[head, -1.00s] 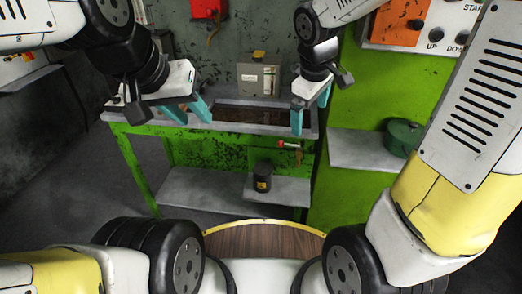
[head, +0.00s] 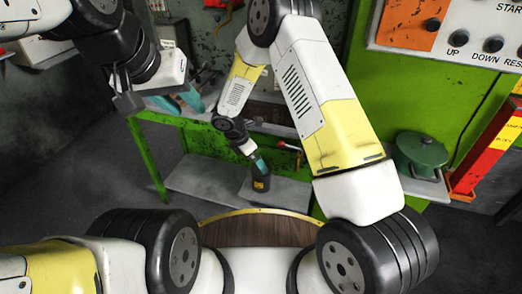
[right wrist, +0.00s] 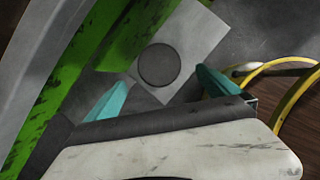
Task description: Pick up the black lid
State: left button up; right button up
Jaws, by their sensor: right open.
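The black lid shows in the right wrist view as a dark round disc (right wrist: 159,65) over the grey lower shelf. In the head view it is the top of a small black canister with a yellow label (head: 260,186), partly covered by my right gripper. My right gripper (head: 260,165) points down just above the canister. In the right wrist view its teal fingers (right wrist: 160,95) are spread wide and empty, with the disc beyond them. Contact with the lid cannot be made out. My left gripper (head: 179,100) is open and empty over the bench's left end.
The canister stands on the grey lower shelf (head: 205,183) of a green bench. A green pot (head: 420,152) stands on a side shelf at right, below a button panel (head: 455,35).

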jog(key=x, duration=0.6)
jog(key=shift+w+d+f, duration=0.1)
jog(key=shift+w+d, duration=0.1)
jog(key=shift+w, duration=0.05)
jog(key=shift+c, duration=0.2)
jog(key=c, duration=1.4)
jog(key=shift+o, duration=0.2)
